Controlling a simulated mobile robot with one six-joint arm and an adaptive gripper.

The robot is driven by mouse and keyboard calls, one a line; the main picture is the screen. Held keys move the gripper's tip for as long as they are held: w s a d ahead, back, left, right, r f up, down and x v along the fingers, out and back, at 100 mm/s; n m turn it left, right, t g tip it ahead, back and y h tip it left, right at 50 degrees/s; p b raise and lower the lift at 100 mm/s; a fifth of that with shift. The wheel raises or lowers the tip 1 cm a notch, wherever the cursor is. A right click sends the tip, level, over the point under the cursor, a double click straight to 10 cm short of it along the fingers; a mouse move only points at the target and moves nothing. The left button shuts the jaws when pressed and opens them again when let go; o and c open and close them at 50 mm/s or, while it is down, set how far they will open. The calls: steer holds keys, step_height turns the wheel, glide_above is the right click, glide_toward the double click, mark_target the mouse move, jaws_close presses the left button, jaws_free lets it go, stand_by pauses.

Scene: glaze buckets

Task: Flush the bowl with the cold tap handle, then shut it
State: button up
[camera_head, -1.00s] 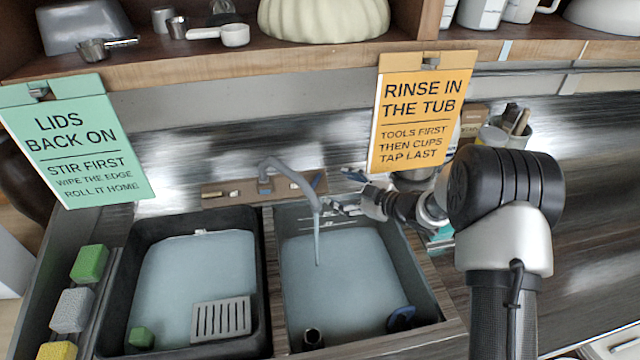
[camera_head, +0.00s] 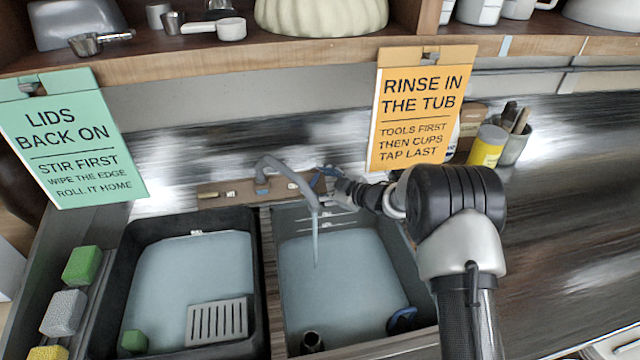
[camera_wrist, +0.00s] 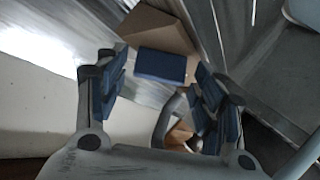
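The grey tap (camera_head: 262,180) stands on a wooden board, its spout curving over the right sink bowl (camera_head: 285,300). A thin stream (camera_head: 315,245) falls from it into the bowl, which holds pale water. My gripper (camera_head: 328,186) is at the right end of the board, beside the spout. In the wrist view my gripper (camera_wrist: 163,92) is open, with blue pads. A blue block, apparently the cold tap handle (camera_wrist: 162,65), lies ahead between the fingertips, against the wooden board (camera_wrist: 155,30). I see no clear contact with it. In the head view the handle is hard to separate from my fingers.
An orange sign (camera_head: 420,105) hangs just above my arm.

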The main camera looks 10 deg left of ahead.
steer(key=c, duration=0.8)
steer(key=m+t+b, duration=0.1)
steer(key=m, duration=0.1)
steer(key=m+t+b, duration=0.1)
steer(key=m+t+h+b, duration=0.1)
steer(key=m+b, duration=0.1)
steer(key=shift+s+a+f+m+t, duration=0.1)
steer(key=shift+s+a+m+t, duration=0.1)
steer(key=shift+s+m+t, duration=0.15)
steer(key=o, duration=1)
steer(key=shift+o, duration=0.2)
steer(key=v, duration=1.2)
